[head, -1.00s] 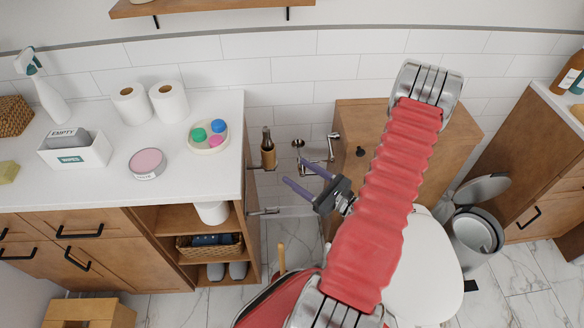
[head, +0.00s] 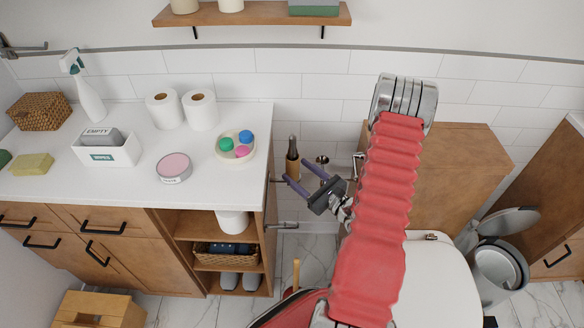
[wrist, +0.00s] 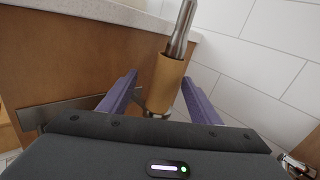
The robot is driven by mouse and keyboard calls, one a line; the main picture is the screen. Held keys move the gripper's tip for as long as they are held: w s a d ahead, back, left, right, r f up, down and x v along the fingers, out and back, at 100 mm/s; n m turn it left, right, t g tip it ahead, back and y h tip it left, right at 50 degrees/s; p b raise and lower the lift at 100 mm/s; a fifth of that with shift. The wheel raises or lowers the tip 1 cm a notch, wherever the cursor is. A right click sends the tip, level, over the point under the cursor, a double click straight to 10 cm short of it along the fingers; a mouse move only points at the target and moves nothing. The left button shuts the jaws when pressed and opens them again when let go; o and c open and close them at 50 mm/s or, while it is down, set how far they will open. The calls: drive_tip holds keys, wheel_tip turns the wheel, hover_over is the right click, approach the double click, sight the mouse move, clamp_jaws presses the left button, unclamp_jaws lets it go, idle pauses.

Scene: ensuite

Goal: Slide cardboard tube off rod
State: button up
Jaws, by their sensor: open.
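The brown cardboard tube (head: 292,166) sits upright around a shiny metal rod (head: 293,143), beside the right end of the wooden vanity. In the wrist view the tube (wrist: 166,84) is in the middle, tilted slightly, and the rod (wrist: 182,28) sticks out of its top. A bit of metal shows below the tube. My gripper (head: 294,171) is open, with its purple fingers pointing at the tube. In the wrist view the gripper (wrist: 160,77) has one finger on each side of the tube, with gaps showing. The tube's far side is hidden.
The vanity (head: 262,115) stands close on the left, with paper rolls (head: 200,110) and a tray of coloured caps (head: 235,148) on top. Metal wall fittings (head: 322,160) are just right of the tube. A toilet (head: 440,285) and bin (head: 498,270) are at right.

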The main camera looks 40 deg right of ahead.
sight(295, 170)
drive_tip(key=shift+w+a, duration=0.2)
drive_tip(key=shift+w, duration=1.6)
drive_tip(key=c, duration=1.1)
wheel_tip(295, 170, up, 22)
drive_tip(key=s+a, duration=0.2)
drive_tip(key=shift+s+r, duration=0.15)
drive_tip(key=shift+s, duration=0.1)
idle(1.3)
